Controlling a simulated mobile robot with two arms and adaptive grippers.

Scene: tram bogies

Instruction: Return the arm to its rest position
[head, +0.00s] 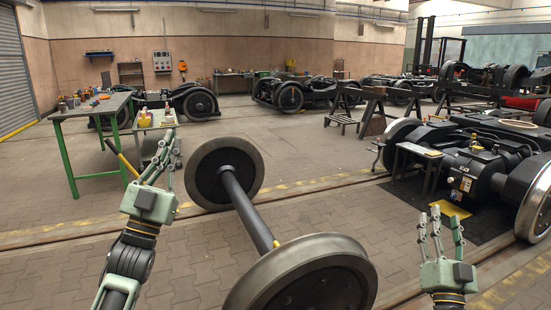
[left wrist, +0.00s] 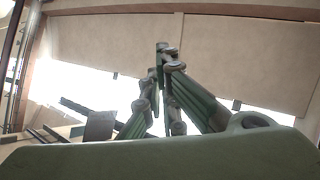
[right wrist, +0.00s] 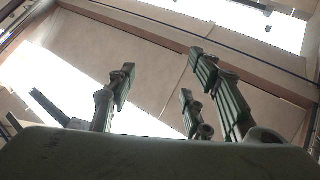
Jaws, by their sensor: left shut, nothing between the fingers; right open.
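My left gripper (head: 168,158) is raised at the left of the head view, in front of the green-legged workbench and small trolley. Its fingers are shut with nothing between them; in the left wrist view the fingers (left wrist: 165,70) come together at their tips. My right gripper (head: 440,225) is raised at the lower right of the head view, open and empty. In the right wrist view its fingers (right wrist: 160,90) stand apart. Both grippers point upward, and both wrist views show the ceiling behind the fingers.
A wheelset (head: 240,205) stands on the floor between my arms, its near wheel close to me. A workbench (head: 92,108) with small items stands left, beside a small trolley (head: 152,126). A bogie (head: 480,160) stands right. Paved floor (head: 310,150) is clear beyond the wheelset.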

